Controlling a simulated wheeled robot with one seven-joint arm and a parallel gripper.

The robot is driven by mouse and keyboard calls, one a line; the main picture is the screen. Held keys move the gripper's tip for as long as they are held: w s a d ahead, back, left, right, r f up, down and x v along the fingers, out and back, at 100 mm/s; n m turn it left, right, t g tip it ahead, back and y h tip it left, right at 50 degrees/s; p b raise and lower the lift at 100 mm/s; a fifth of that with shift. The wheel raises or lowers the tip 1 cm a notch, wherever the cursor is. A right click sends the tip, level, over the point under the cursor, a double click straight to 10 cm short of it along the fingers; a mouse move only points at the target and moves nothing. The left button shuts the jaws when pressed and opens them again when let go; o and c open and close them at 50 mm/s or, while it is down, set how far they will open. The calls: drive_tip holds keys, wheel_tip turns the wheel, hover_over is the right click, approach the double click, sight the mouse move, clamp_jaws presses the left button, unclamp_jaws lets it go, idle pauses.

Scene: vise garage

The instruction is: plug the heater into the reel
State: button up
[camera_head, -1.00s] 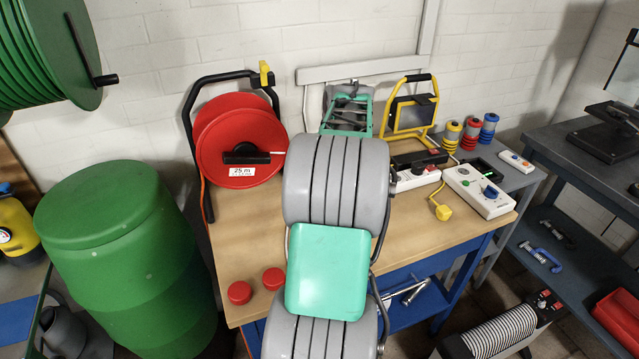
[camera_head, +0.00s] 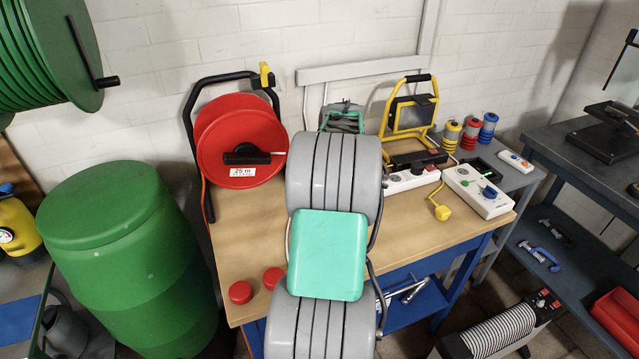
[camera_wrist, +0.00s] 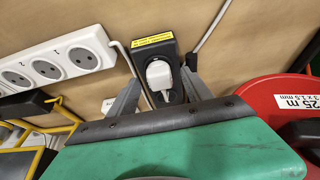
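The red reel (camera_head: 240,140), labelled 25 m, stands at the table's back left; its edge shows at the right of the wrist view (camera_wrist: 275,105). The heater (camera_head: 495,332), light and ribbed, stands on the floor at lower right. In the wrist view, a white plug (camera_wrist: 159,74) sits at a black socket block (camera_wrist: 153,48) with a yellow label; I cannot tell whether it is fully seated or whose plug it is. My gripper (camera_wrist: 160,92) is open, its fingers on either side of the plug with gaps visible. My arm hides this spot in the head view.
A white socket strip (camera_wrist: 47,65) lies beside the block. A yellow work lamp (camera_head: 411,115), a yellow plug (camera_head: 442,212) and a white box (camera_head: 478,192) are on the table's right. Two red caps (camera_head: 241,292) lie at front left. Bare tabletop (camera_head: 240,230) lies before the reel.

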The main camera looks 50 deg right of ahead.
clamp_jaws()
idle(0.4)
drive_tip(key=shift+r, duration=0.55)
drive_tip(key=s+a+r+b, duration=0.2)
drive_tip(key=s+a+r, duration=0.6)
drive_tip(key=s+r, duration=0.3)
drive_tip(key=shift+a+r+b, duration=0.3)
drive_tip(key=shift+r+b, duration=0.05)
drive_tip(key=shift+r, duration=0.15)
